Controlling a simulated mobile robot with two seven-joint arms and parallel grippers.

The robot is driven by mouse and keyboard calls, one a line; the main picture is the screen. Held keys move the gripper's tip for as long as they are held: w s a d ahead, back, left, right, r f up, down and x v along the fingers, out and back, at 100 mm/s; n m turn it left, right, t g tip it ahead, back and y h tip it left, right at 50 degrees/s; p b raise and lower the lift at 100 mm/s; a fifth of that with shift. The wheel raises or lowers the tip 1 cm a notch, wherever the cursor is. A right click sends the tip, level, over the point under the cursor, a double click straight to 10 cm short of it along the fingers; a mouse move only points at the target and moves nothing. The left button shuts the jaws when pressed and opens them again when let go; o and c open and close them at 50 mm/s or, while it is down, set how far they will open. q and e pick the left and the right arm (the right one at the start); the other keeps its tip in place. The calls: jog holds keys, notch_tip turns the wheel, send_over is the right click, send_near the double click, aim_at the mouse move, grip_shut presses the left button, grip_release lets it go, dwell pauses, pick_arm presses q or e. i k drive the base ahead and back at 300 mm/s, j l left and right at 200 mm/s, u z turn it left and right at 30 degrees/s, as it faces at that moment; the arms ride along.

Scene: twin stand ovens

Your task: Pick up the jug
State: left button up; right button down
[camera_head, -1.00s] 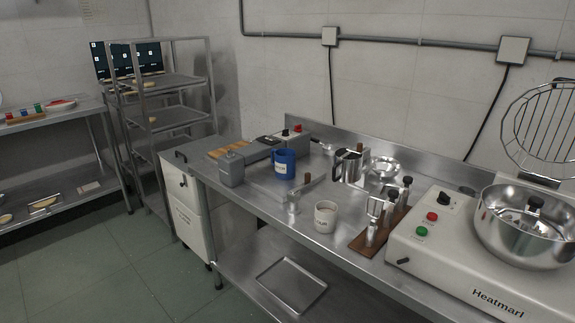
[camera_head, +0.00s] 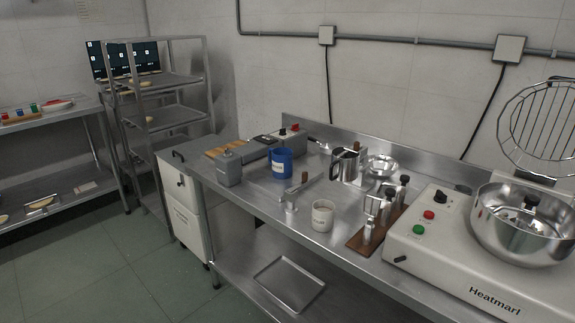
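Two vessels on the steel counter (camera_head: 262,196) could be the jug, and I cannot tell which is meant. A shiny metal jug (camera_head: 345,166) with a dark handle stands upright toward the back, left of a shallow metal bowl (camera_head: 381,165). A blue jug-like container (camera_head: 280,163) with a pale label stands upright farther left. A white cup (camera_head: 322,215) with a label stands nearer the front edge. Neither of my grippers shows in the head view.
A wooden board (camera_head: 372,235) with metal tools stands right of the cup. A white Heatmarl machine (camera_head: 465,270) with a large steel bowl (camera_head: 530,225) fills the right end. A grey metal box (camera_head: 229,170) stands left. A tray (camera_head: 290,284) lies on the lower shelf.

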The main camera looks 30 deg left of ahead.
aim_at(282, 164)
jog(key=j+z, duration=0.1)
jog(key=z, duration=0.25)
jog(key=j+z, duration=0.15)
jog(key=z, duration=0.2)
jog(key=j+z, duration=0.1)
jog(key=z, duration=0.25)
jog(key=j+z, duration=0.3)
jog(key=j, duration=0.15)
jog(key=k+j+z, duration=0.25)
jog(key=j, duration=0.15)
jog(key=k+j+z, duration=0.2)
jog(key=j, duration=0.2)
jog(key=k+j+z, duration=0.15)
jog(key=j, duration=0.3)
jog(key=k+j, duration=0.2)
jog(key=j, duration=0.2)
jog(key=k+j+z, duration=0.1)
jog(key=j, duration=0.3)
jog(key=k+j, duration=0.3)
jog(key=k+j+z, duration=0.1)
jog(key=k+j, duration=0.15)
jog(key=j, duration=0.25)
